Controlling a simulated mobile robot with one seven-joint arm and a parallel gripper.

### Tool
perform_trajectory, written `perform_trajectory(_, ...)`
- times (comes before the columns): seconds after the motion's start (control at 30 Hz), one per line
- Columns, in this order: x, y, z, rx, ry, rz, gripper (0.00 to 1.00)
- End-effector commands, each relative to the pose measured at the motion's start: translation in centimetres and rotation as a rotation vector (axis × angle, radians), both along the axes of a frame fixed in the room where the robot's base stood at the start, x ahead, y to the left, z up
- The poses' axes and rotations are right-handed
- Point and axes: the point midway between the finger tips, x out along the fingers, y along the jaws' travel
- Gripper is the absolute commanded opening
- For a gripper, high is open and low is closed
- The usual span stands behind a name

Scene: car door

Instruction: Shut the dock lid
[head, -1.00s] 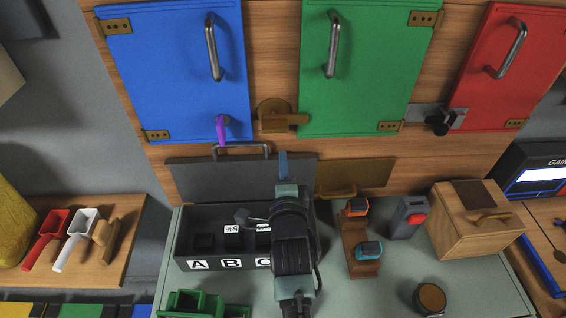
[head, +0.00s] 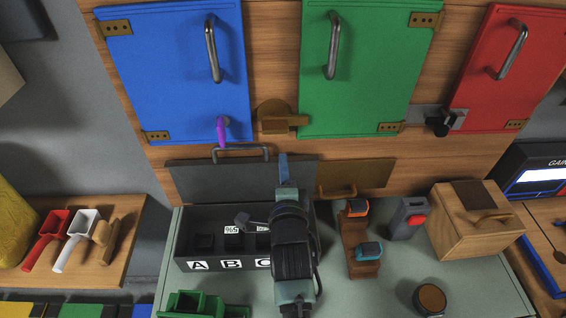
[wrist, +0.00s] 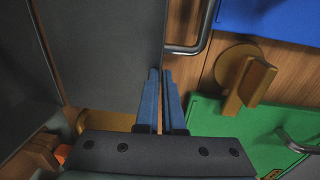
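The dock (head: 222,265) is a dark grey box on the bench with bays marked A, B and C. Its grey lid (head: 200,180) stands raised at the back, with a bar handle (head: 241,150) along its upper edge. In the wrist view the lid (wrist: 105,50) fills the left, with the handle (wrist: 190,48) at its right edge. My gripper (head: 283,158) is in front of the lid's right part, right of the handle. In the wrist view its blue fingers (wrist: 161,72) are nearly together with nothing visible between them. Contact with the lid cannot be told. My arm hides the dock's right end.
Blue (head: 175,70), green (head: 365,70) and red (head: 510,70) doors are above, with a brown latch (head: 285,120) between blue and green. Right of my arm are a brown stand (head: 355,235) and a wooden box (head: 475,225). Green bins (head: 190,304) are in front.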

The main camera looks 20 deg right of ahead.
Motion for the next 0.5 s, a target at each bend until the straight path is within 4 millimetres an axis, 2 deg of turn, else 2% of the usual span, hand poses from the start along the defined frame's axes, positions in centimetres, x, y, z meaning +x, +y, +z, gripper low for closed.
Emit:
perform_trajectory(0.03,-0.1,0.0,0.8,-0.005,-0.016,0.000,0.00)
perform_trajectory(0.5,-1.5,0.4,0.5,-0.005,-0.013,-0.001,0.00)
